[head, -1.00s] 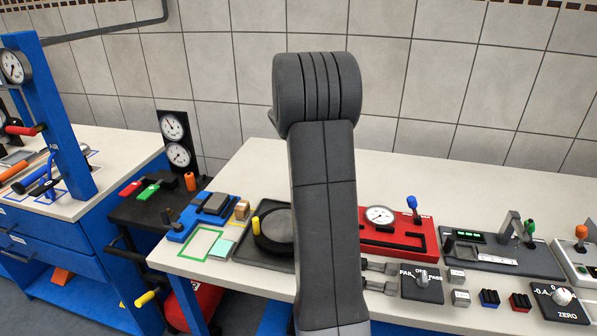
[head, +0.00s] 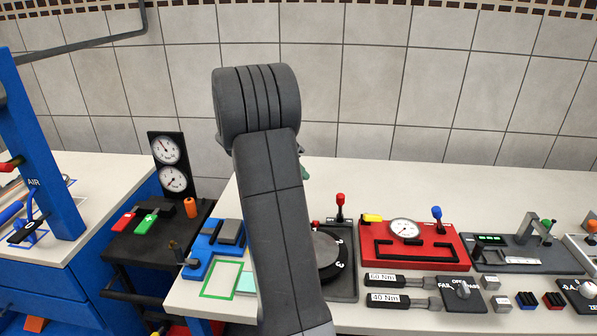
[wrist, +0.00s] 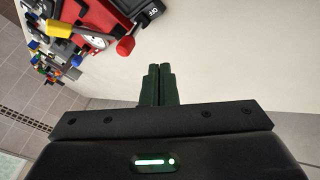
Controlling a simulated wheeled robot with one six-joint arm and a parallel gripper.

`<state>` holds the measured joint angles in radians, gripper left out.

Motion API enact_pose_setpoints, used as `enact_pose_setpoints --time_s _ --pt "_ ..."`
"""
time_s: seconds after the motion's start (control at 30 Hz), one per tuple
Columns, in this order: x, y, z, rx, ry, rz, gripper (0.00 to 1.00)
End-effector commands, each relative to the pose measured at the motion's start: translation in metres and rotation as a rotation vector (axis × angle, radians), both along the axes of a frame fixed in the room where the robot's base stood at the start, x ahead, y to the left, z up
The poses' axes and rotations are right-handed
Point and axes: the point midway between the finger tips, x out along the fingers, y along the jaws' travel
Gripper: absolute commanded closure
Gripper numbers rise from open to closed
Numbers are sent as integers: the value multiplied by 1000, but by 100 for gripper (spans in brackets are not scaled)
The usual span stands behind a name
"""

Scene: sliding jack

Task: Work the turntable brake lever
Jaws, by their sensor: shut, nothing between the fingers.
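The turntable is a dark plate (head: 346,285) with a round grey-topped disc (head: 326,250), partly hidden behind my arm in the head view. A lever with a red knob (head: 340,198) stands upright at the plate's back edge; it looks like the brake lever. A red knob (wrist: 125,46) also shows in the wrist view, left of and beyond the fingertips, apart from them. My gripper (wrist: 160,69) is shut and empty, its dark green fingers together over bare bench. In the head view only a small green bit shows behind my arm.
Right of the turntable stands a red box (head: 416,244) with a gauge, a yellow piece and a blue-knobbed lever. Two torque tools (head: 400,280) lie in front of it. A blue fixture (head: 212,245) is at the left. The back of the bench (head: 400,185) is clear.

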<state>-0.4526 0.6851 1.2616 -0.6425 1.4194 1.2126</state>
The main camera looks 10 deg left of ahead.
Motion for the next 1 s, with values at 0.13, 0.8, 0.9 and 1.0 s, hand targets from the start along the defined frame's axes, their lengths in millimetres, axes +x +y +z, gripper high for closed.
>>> enact_pose_setpoints --time_s 0.13,0.8,0.9,1.0 --pt "4 -21 -26 -2 3 -3 100" --pt "-10 -77 -53 -1 -1 0 100" --pt "-10 -77 -53 -1 -1 0 100" --pt "-10 -77 -53 0 0 0 100"
